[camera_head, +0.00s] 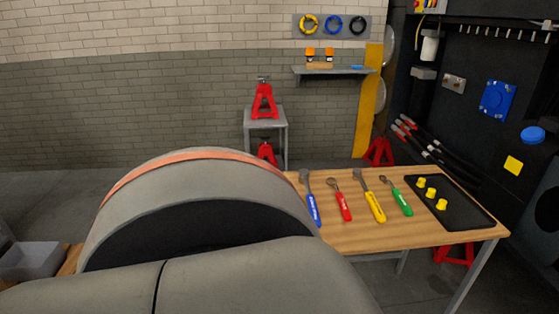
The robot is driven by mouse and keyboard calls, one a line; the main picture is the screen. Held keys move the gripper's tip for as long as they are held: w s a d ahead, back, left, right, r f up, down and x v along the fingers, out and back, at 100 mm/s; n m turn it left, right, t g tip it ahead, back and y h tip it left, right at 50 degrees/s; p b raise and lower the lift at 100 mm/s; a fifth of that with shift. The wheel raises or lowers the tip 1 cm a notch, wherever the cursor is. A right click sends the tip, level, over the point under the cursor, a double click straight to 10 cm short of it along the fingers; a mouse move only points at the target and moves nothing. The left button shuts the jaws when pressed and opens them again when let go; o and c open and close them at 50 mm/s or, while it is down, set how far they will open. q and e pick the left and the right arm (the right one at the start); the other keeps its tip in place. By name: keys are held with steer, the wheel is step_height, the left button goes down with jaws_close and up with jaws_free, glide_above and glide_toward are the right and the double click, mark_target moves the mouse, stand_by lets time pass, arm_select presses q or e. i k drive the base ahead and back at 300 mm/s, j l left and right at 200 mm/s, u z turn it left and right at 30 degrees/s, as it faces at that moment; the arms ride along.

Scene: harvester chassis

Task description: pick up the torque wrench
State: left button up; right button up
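Several hand tools with coloured handles lie in a row on a wooden table (338,239). They are a blue-handled tool (311,203), a red-handled tool (342,202), a yellow-handled tool (374,204) and a green-handled tool (401,201), with grey metal heads toward the back. The labels are too small to read, so I cannot tell which is the torque wrench. The blue handle's lower end is close to the edge of a large grey rounded shape in front. Neither of my grippers shows, and no tool is held in view.
A black tray (467,209) with yellow pieces (431,193) lies on the table's right side. The grey rounded shape covers the lower left and hides the table's left part. A grey bin (30,262) stands at far left. Red-grey cables (425,145) hang behind the table.

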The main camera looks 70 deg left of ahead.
mark_target(303, 178)
steer(key=u, duration=0.85)
steer(key=k+l+u, duration=0.1)
steer(key=u, duration=1.2)
steer(key=z, duration=2.2)
steer(key=u, duration=2.1)
steer(key=k, duration=0.05)
